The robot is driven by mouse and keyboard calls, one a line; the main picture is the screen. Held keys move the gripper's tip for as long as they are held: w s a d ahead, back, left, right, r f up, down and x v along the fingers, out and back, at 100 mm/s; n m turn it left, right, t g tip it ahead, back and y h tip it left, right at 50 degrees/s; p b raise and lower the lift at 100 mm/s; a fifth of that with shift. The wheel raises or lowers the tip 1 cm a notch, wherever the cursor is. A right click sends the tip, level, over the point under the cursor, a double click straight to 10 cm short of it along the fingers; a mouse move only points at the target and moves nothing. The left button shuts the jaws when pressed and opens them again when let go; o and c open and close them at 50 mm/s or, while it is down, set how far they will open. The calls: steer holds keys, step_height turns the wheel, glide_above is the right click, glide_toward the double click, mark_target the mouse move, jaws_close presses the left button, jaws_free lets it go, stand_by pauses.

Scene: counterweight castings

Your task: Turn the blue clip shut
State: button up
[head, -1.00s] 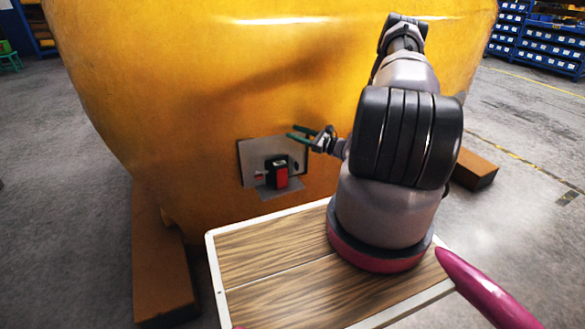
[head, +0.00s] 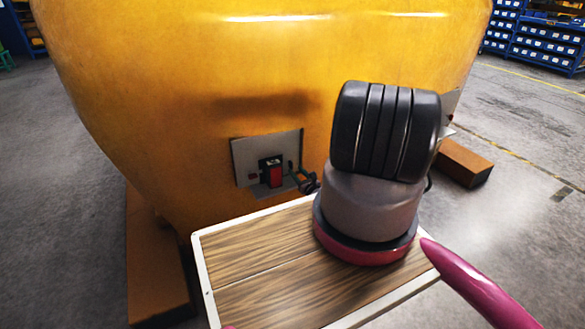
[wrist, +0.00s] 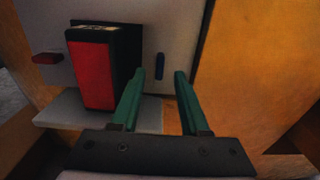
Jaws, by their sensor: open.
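The blue clip (wrist: 159,66) is a small upright bar on the grey metal plate (wrist: 190,40), right of a black block with a red face. In the wrist view my gripper (wrist: 160,75) is open, and its two green fingers point at the plate on either side of the clip. I cannot tell how far the fingertips are from it, but nothing is held. In the head view the plate (head: 243,160) is on the yellow casting, and my gripper (head: 300,178) is at its right side, partly hidden by my arm.
The red-faced black block (wrist: 93,75) stands close left of the fingers on a small grey ledge (wrist: 60,113). A small red clip (wrist: 47,58) is further left on the plate. The large yellow casting (head: 180,100) fills the space behind. Brown blocks (head: 155,260) lie on the floor.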

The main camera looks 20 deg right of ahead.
mark_target(292, 166)
steer(key=shift+w+a, duration=0.1)
steer(key=shift+w, duration=2.05)
jaws_close()
